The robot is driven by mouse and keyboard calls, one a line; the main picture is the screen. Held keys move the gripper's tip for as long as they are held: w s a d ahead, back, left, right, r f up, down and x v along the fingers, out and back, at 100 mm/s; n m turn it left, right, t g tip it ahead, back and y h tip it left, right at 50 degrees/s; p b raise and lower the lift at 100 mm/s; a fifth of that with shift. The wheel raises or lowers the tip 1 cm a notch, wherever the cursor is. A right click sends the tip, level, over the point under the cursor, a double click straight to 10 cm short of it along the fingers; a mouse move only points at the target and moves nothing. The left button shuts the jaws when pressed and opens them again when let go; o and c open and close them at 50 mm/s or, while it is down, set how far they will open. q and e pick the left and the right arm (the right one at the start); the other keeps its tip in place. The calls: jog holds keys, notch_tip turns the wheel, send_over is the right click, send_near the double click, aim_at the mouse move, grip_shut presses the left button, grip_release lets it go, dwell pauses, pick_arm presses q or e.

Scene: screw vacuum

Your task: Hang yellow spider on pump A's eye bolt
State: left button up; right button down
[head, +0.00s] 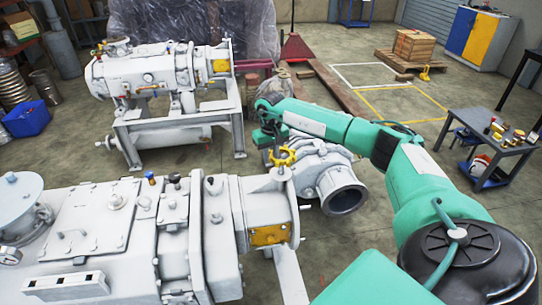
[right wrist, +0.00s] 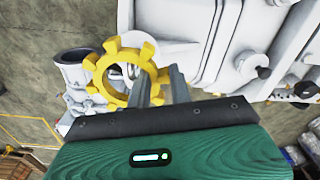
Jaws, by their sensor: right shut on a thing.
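The yellow spider (head: 283,158), a toothed ring, is in my right gripper (head: 275,142), which points down above the right end of the near white pump (head: 130,220). In the right wrist view the spider (right wrist: 98,76) stands out to the left of the fingers (right wrist: 162,84), which are shut on its right side. A small grey fitting (head: 281,174) is just below the spider on top of the pump's end. It may be the eye bolt, but it is too small and partly covered to be sure. No label tells which pump is A. My left gripper is out of view.
A second white pump (head: 150,75) on a frame stands behind. A small table (head: 492,138) with parts stands at the right. Open floor lies beyond.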

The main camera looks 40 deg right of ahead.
jog(key=shift+f+b, duration=0.1)
jog(key=shift+b, duration=0.2)
dwell(0.4)
notch_tip(320, 180, down, 7)
jog(key=b, duration=0.5)
dwell(2.9)
jog(key=c, duration=1.2)
grip_release()
jog(key=shift+r, duration=0.2)
jog(key=shift+d+r, duration=0.1)
jog(key=shift+w+r+b, duration=0.1)
jog(key=shift+r+b, duration=0.2)
notch_tip(320, 180, up, 12)
jog(key=shift+f+b, duration=0.25)
jog(key=shift+b, duration=0.95)
jog(key=shift+a+r, duration=0.25)
jog(key=shift+r, duration=0.45)
